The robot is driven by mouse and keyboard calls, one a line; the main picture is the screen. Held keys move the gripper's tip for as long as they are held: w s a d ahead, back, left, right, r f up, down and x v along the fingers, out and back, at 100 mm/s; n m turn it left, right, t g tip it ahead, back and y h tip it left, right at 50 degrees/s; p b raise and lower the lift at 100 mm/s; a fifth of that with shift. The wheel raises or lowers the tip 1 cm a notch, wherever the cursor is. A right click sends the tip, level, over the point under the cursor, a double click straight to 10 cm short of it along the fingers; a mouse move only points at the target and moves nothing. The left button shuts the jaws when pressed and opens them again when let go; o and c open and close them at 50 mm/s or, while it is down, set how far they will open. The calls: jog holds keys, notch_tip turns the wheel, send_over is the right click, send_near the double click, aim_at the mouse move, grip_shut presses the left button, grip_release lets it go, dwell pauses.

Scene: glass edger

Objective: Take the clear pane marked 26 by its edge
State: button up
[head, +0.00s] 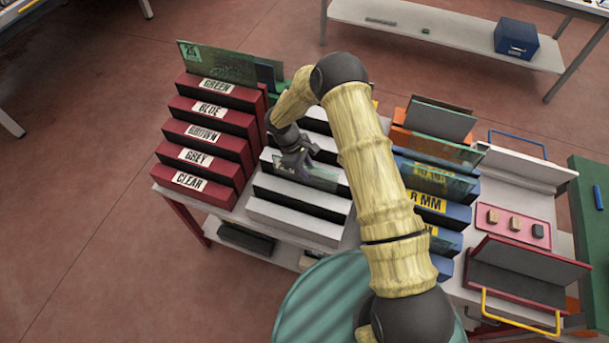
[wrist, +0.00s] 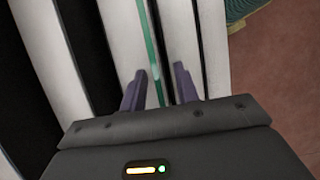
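A clear pane (head: 318,176) stands on edge in the white stepped rack (head: 290,219); I cannot read a 26 on it. Its thin green edge (wrist: 153,45) runs away from me in the wrist view. My gripper (head: 297,165) is at this pane, pointing down, and hides part of it. In the wrist view my gripper (wrist: 160,82) is open, with one finger on each side of the green edge. A gap shows between the edge and the right finger; whether the left finger touches is unclear.
A red rack (head: 203,132) labelled by colour stands at the left, with a green pane (head: 230,66) whose number looks like 25. Blue steps with panes (head: 440,180) stand at the right. A pink tray (head: 514,230) holds small blocks.

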jog(key=shift+d+f, duration=0.15)
jog(key=shift+f, duration=0.35)
jog(key=shift+c, duration=0.4)
jog(key=shift+r, duration=0.1)
grip_shut()
